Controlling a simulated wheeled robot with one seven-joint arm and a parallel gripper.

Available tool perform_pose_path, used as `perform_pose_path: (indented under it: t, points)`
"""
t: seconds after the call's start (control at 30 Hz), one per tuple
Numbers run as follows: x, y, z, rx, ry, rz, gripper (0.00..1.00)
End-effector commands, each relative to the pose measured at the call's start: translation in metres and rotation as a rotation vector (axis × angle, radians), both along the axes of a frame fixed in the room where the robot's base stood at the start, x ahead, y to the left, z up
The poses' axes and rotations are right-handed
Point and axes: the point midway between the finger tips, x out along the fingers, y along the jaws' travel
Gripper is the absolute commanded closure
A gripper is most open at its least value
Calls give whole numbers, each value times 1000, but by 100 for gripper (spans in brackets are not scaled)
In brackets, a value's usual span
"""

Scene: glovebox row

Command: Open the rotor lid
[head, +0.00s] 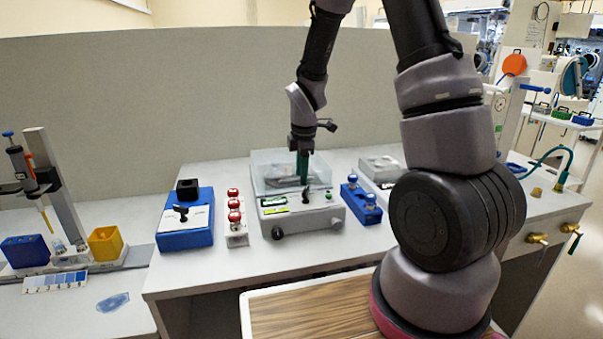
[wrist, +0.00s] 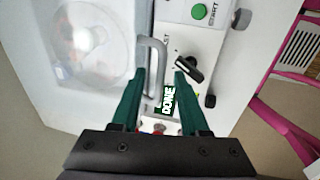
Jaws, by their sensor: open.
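The centrifuge (head: 322,218) is a light box on the bench with a clear lid (head: 268,160) at its back; the lid looks closed. In the wrist view the clear lid (wrist: 60,105) covers a round rotor (wrist: 88,65). A grey bar handle (wrist: 153,42) stands at the lid's edge by the front panel. My gripper (wrist: 159,74) is open with its green fingers on either side of the handle, and the handle shows between them. In the head view my gripper (head: 303,170) points down over the centrifuge. I cannot tell whether a finger touches the handle.
The panel has a green START button (wrist: 199,11), a black knob (wrist: 188,69) and a display reading DONE (wrist: 168,100). A blue device (head: 185,232) and a red-capped rack (head: 235,228) stand left. A blue rack (head: 362,205) stands close on the right.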

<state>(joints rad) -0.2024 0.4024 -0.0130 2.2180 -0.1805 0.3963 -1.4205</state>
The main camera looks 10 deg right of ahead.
Motion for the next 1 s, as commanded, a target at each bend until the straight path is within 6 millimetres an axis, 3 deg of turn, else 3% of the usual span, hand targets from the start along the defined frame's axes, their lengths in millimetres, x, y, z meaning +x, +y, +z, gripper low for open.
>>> perform_pose_path:
  t: [0.27, 0.3, 0.4, 1.0]
  points:
    - [0, 0, -2, 0, 0, -1, 55]
    - [0, 0, -2, 0, 0, -1, 63]
    - [0, 0, -2, 0, 0, -1, 100]
    - [0, 0, -2, 0, 0, -1, 100]
